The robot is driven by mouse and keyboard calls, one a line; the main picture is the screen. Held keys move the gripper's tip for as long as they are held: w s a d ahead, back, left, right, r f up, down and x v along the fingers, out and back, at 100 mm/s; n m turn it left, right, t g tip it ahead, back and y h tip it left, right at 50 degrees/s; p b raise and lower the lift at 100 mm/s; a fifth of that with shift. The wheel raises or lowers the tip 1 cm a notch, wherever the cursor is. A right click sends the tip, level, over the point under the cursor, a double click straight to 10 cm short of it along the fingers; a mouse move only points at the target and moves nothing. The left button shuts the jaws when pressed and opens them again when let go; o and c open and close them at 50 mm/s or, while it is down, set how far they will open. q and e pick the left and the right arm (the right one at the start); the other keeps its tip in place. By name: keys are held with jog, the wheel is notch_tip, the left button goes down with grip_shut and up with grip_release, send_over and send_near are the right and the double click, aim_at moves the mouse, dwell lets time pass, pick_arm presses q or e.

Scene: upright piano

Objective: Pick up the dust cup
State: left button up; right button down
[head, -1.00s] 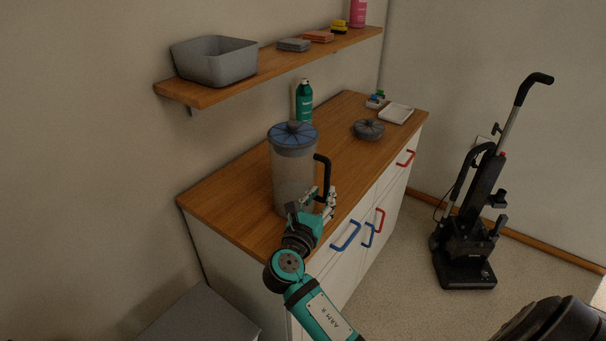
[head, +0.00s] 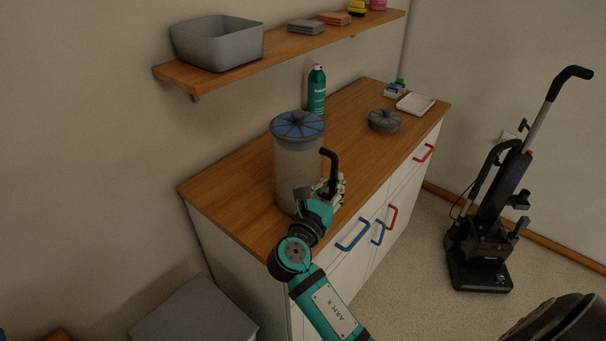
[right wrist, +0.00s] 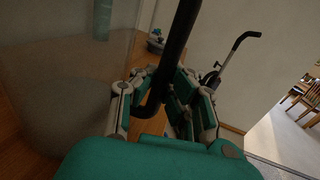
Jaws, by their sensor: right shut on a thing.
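The dust cup (head: 296,172) is a tall, cloudy clear canister with a grey and blue lid and a black handle (head: 333,163) on its right side. It stands upright on the wooden top of the cabinet, near the front left. My right gripper (head: 330,190) is shut on the lower part of the handle. In the right wrist view, the handle (right wrist: 181,38) runs down between the fingers, and the cup's clear wall (right wrist: 65,85) fills the left. My left gripper is in no view.
The cabinet top (head: 240,165) also holds a green bottle (head: 316,92), a round grey filter (head: 384,121) and a white tray (head: 415,103). A shelf with a grey bin (head: 217,45) hangs above. An upright vacuum (head: 490,215) stands on the floor at right.

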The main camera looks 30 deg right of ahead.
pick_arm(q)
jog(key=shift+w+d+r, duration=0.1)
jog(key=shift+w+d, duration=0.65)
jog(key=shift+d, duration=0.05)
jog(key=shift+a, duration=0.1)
